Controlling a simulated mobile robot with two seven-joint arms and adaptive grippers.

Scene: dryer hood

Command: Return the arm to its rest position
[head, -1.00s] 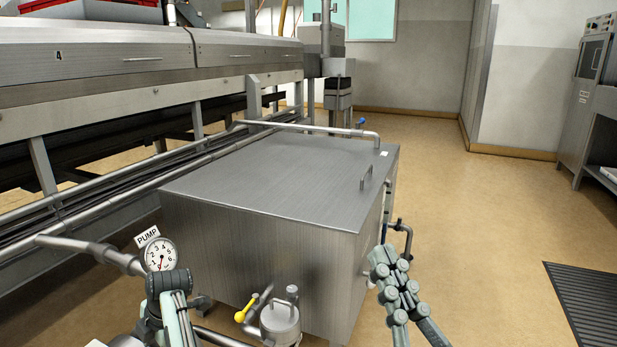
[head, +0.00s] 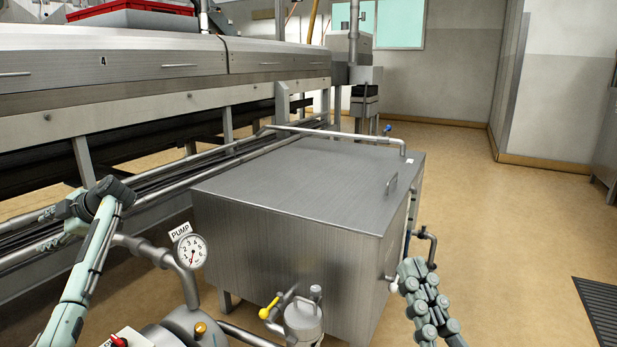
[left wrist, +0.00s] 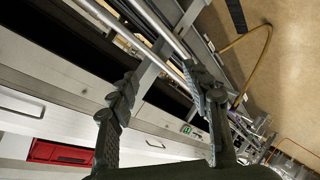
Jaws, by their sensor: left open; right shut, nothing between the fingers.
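My left arm (head: 92,262) rises from the lower left of the head view and bends near the pump gauge. Its gripper is hard to make out there. In the left wrist view the left gripper (left wrist: 159,74) has its two dark fingers spread apart with nothing between them. Rails and the long machine lie behind them. My right gripper (head: 411,268) is at the lower right of the head view, beside the right side of the steel tank (head: 310,185). Its fingers are together and empty.
A pressure gauge (head: 192,251) labelled PUMP and a yellow-handled valve (head: 269,308) stand in front of the tank. The long dryer machine (head: 150,65) runs along the left, with a red crate (head: 135,12) on top. Open floor (head: 500,220) lies to the right.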

